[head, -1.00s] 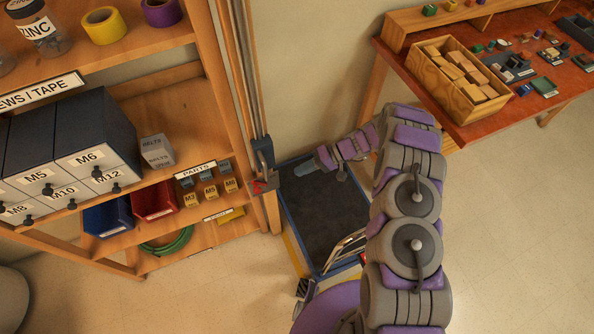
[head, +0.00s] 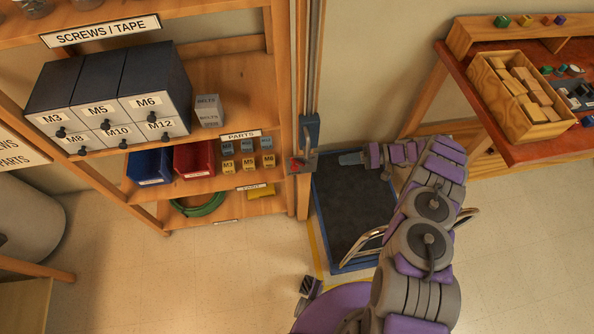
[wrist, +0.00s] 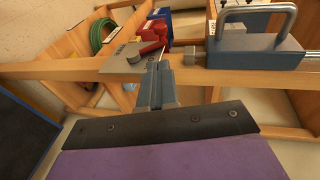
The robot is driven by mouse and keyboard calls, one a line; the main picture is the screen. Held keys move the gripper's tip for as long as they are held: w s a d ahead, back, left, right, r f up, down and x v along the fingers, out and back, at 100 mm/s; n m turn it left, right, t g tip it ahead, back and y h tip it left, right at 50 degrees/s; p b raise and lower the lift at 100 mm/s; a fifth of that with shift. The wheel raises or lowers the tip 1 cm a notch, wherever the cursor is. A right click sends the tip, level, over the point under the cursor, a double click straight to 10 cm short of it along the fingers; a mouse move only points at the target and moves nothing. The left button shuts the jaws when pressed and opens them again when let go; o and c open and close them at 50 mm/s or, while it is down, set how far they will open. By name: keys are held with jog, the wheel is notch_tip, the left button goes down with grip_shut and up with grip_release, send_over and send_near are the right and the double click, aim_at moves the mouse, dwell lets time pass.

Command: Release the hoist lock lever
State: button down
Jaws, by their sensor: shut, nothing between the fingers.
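The red lock lever (head: 296,164) sits on a grey metal plate low on the hoist post, beside the shelf. It also shows in the wrist view (wrist: 150,47), just beyond my fingertips, over the plate (wrist: 128,60). A blue-grey block with a metal loop handle (wrist: 256,48) is on the same post, right of the lever in the wrist view; it shows in the head view as a blue block (head: 310,132). My gripper (head: 344,159) is shut and empty, pointing left at the lever with a small gap in the head view. Its fingers (wrist: 157,75) look close to the plate's edge.
A blue-edged platform with a dark top (head: 350,205) lies under my gripper. The shelf (head: 235,85) holds drawers, a blue bin (head: 150,166), a red bin (head: 194,160) and small parts boxes. A red-topped bench (head: 500,145) with a wooden crate stands right. Open floor lies in front.

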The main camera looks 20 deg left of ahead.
jog(key=shift+d+f, duration=0.1)
jog(key=shift+f, duration=0.05)
jog(key=b, duration=0.3)
send_over(307, 166)
jog(key=s+d, duration=0.1)
jog(key=s, duration=0.2)
notch_tip(307, 166, down, 3)
jog(key=shift+s+f, duration=0.15)
dwell(0.4)
